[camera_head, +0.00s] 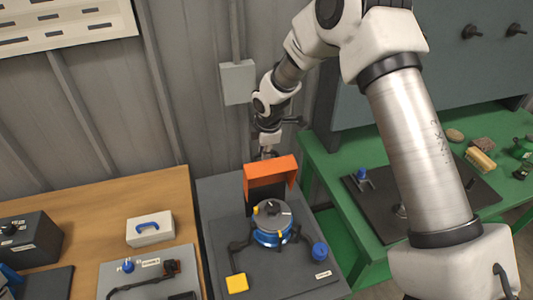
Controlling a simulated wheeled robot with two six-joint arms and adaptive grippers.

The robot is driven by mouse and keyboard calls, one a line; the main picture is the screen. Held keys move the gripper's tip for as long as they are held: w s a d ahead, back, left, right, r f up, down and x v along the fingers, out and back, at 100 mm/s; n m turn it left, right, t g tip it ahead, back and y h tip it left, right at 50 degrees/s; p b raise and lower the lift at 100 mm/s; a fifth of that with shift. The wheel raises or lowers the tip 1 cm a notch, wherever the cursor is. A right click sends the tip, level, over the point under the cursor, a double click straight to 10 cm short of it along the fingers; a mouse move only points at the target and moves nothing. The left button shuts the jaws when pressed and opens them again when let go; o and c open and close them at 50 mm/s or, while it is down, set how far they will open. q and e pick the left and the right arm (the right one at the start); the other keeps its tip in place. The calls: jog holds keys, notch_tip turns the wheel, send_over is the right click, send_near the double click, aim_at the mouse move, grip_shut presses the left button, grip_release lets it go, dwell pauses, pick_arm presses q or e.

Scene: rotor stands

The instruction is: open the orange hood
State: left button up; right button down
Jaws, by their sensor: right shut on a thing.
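The orange hood (270,172) stands raised at the back of a grey stand (222,235) in the middle of the head view. Its dark inner side shows below the orange edge. In front of it, a round rotor with a grey top and blue base (272,223) is uncovered. My right gripper (266,154) is at the hood's top rear edge, shut on the hood; its fingertips are small and partly hidden behind that edge. My left gripper is not in view.
A yellow block (237,283) and a blue knob (319,251) sit on the stand's front. A wooden table (90,208) with a white case (150,228) is on the left. A green table (345,210) with a dark board is on the right. A wall with a grey box (238,82) is close behind.

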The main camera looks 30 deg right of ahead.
jog(key=shift+w+d+f, duration=0.1)
jog(key=shift+w+d, duration=0.05)
jog(key=shift+w, duration=0.5)
jog(key=shift+w+d+f, duration=0.15)
jog(key=shift+w+f, duration=0.05)
jog(key=shift+w, duration=0.4)
jog(key=shift+w+d+f, duration=0.15)
jog(key=shift+w, duration=0.5)
